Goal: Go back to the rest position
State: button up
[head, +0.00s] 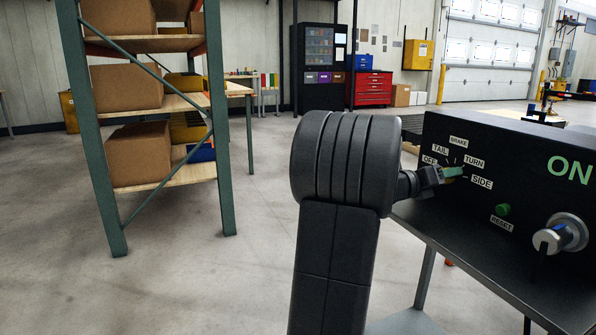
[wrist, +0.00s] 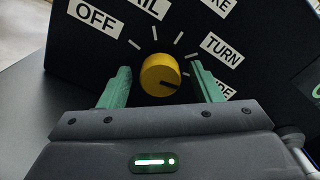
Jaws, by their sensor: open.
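My gripper (wrist: 160,88) is open in the wrist view, its two green fingers on either side of a yellow knob (wrist: 160,72), with a gap on each side. A dark line on the knob points toward the lower right, toward a partly hidden label ending in "DE". In the head view my gripper (head: 450,172) is at the front of the black control box (head: 530,165), by the labels OFF, TAIL, BRAKE, TURN and SIDE. My arm stands in the middle of that view and the knob is mostly hidden there by my gripper.
The box stands on a dark table (head: 480,265). It also has a green RESET button (head: 503,210) and a silver connector (head: 560,235). A shelf rack with cardboard boxes (head: 140,155) stands at left. The floor (head: 240,275) between rack and arm is clear.

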jog(key=n+p, duration=0.2)
jog(key=n, duration=0.1)
jog(key=n+p, duration=0.1)
jog(key=n, duration=0.1)
jog(key=shift+r+p, duration=0.25)
jog(key=shift+p, duration=0.15)
jog(key=shift+f+n+p, duration=0.15)
jog(key=shift+n+p, duration=0.6)
jog(key=shift+n, duration=0.45)
jog(key=shift+f, duration=0.15)
